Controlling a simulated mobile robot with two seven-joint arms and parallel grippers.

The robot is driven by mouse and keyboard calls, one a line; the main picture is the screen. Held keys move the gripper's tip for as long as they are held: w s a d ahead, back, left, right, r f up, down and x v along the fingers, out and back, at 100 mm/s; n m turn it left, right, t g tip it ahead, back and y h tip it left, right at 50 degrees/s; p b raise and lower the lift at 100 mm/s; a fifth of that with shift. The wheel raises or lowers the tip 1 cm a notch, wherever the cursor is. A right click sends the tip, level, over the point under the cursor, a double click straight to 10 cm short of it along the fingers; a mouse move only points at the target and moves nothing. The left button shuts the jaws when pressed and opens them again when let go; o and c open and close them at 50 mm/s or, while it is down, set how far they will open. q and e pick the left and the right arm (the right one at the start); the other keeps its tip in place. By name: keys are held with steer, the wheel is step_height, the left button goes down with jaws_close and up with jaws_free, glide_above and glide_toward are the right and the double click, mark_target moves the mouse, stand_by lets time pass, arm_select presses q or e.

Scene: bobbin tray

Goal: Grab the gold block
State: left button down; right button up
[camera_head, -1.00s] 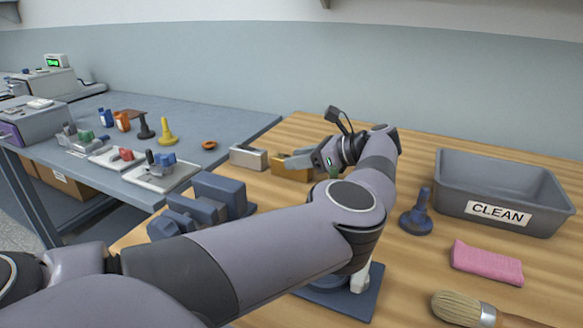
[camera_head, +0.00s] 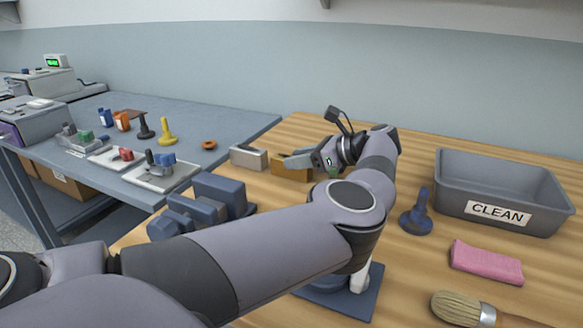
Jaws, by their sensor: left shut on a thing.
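The gold block (camera_head: 287,171) sits on the wooden table toward the back, right of a silver-grey block (camera_head: 248,157). My left gripper (camera_head: 300,163) reaches it from the right and is shut on it. One finger shows across the block's upper part; the other finger and part of the block are hidden. The block seems to rest on the table. My right gripper is out of view.
A grey bin marked CLEAN (camera_head: 545,209) stands at the right. A blue knobbed piece (camera_head: 416,217), a pink cloth (camera_head: 487,262) and a brush (camera_head: 462,308) lie near it.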

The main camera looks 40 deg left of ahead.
arm_select(q)
steer(key=shift+a+r, duration=0.15)
steer(key=shift+r, duration=0.1)
stand_by(0.3)
